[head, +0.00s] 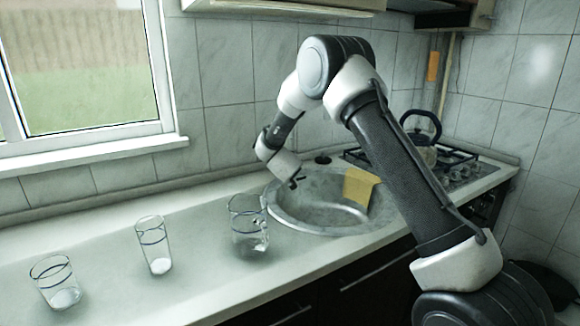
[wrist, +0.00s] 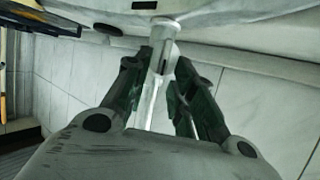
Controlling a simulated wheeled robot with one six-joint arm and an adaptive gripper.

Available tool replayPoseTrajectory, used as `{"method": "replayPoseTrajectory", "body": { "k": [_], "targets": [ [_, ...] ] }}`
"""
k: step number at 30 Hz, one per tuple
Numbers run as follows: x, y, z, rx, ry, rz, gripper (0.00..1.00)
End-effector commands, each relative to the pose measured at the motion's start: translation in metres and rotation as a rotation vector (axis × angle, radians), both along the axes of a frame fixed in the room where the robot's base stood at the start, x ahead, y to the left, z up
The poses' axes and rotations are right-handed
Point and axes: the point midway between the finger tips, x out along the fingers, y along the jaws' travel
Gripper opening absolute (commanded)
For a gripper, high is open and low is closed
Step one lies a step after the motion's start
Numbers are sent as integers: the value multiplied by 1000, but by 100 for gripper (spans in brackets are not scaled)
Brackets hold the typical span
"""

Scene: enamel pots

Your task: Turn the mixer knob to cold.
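My gripper (wrist: 166,68) shows in the wrist view with its two dark fingers apart. A pale metal mixer (wrist: 163,32) stands between them, near the sink. Its upper part lies between the fingertips; I cannot tell whether the fingers press on it or only stand around it. In the head view my gripper (head: 294,181) is low over the sink's back left rim. My wrist hides most of the mixer there. The knob's setting cannot be made out.
The round sink (head: 318,221) has a yellow cloth (head: 360,186) over its right side. Glasses stand to the left on the counter (head: 110,235), the nearest (head: 247,225) beside the sink. A kettle (head: 424,149) sits on the stove at right. The tiled wall is close behind.

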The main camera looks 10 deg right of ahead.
Motion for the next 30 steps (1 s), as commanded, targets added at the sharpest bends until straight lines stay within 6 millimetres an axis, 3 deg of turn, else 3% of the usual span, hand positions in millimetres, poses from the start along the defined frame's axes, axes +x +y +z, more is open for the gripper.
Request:
{"method": "replayPoseTrajectory", "body": {
  "k": [1, 3, 17, 30],
  "targets": [
    [0, 0, 0, 0, 0, 0, 11],
    [0, 0, 0, 0, 0, 0, 0],
    [-1, -2, -1, 50, -12, 1, 0],
    [-4, -10, -4, 344, -98, 0, 0]
  ]
}}
